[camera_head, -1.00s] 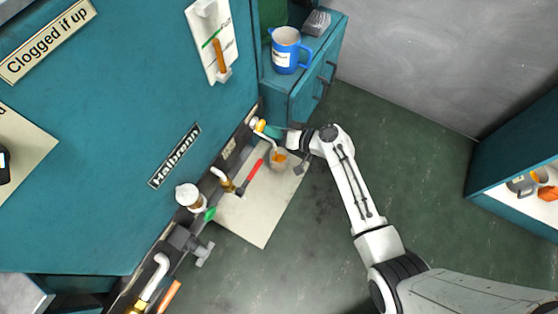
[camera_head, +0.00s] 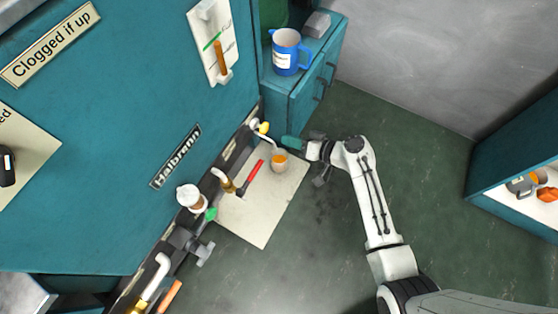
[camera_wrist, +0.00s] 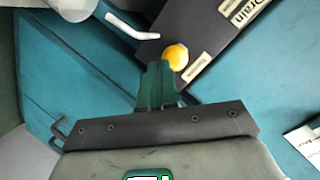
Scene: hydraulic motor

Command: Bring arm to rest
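My gripper (camera_head: 292,143) is at the end of my arm, beside the lower machine wall and to the right of the yellow valve knob (camera_head: 264,127). In the wrist view its green fingers (camera_wrist: 158,84) lie close together with nothing seen between them. The yellow knob (camera_wrist: 176,57) shows just beyond the fingertips, apart from them in the head view. My arm is bent at the elbow and reaches over the floor from the lower right.
A cup with orange contents (camera_head: 280,161) stands on a pale mat (camera_head: 262,215) below a white spout. A blue jug (camera_head: 286,52) stands on the teal cabinet (camera_head: 305,90). A shelf (camera_head: 515,190) is at right. The floor between is clear.

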